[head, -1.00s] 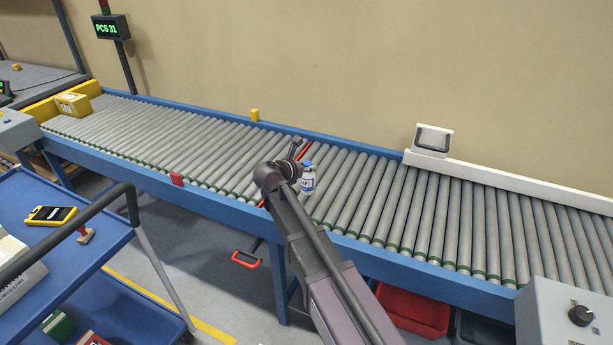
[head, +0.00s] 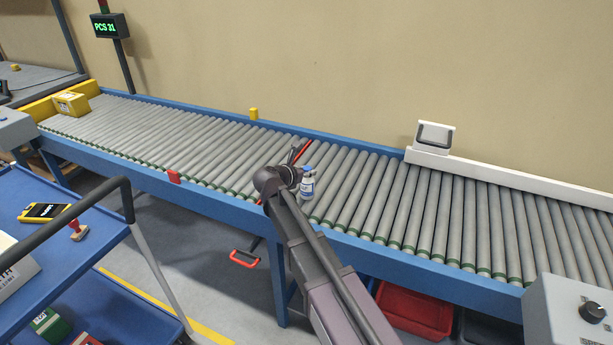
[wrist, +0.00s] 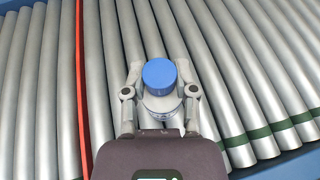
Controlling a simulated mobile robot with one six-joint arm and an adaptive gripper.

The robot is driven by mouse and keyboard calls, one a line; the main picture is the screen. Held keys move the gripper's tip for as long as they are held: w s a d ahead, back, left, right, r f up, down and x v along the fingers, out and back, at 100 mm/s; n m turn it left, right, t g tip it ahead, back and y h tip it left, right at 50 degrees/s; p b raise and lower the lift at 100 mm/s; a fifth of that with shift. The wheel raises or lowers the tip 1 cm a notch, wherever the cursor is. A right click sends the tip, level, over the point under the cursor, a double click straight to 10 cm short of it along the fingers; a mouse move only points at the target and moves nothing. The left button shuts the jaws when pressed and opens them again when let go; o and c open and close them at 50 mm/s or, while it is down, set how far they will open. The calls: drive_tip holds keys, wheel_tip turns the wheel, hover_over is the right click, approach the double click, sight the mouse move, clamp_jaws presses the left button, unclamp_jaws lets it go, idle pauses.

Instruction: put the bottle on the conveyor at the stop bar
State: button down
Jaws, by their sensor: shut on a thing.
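The bottle (head: 308,186) is white with a blue cap and a blue label, and it is upright at the conveyor rollers. In the wrist view its blue cap (wrist: 159,73) shows between the fingers. My gripper (wrist: 160,95) is shut on the bottle below the cap. The red stop bar (wrist: 81,90) runs across the rollers to the left of the bottle, with a small gap between them. In the head view the stop bar (head: 302,150) is partly hidden by my arm. Whether the bottle's base touches the rollers is hidden.
The roller conveyor (head: 215,138) has a blue frame. A yellow box (head: 71,104) sits at its far left end. A white scanner stand (head: 433,137) is on the back rail at right. A blue cart (head: 90,240) stands at front left. The rollers right of the bottle are clear.

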drive_tip(key=shift+f, duration=0.25)
drive_tip(key=shift+c, duration=2)
unclamp_jaws()
drive_tip(key=shift+r, duration=0.1)
drive_tip(key=shift+r, duration=0.15)
drive_tip(key=shift+s+a+r, duration=0.1)
drive_tip(key=shift+s+r, duration=0.05)
drive_tip(key=shift+s, duration=0.05)
drive_tip(key=p+v, duration=0.4)
drive_tip(key=v, duration=0.7)
drive_tip(key=shift+s+a+p, duration=0.15)
drive_tip(key=shift+p, duration=0.2)
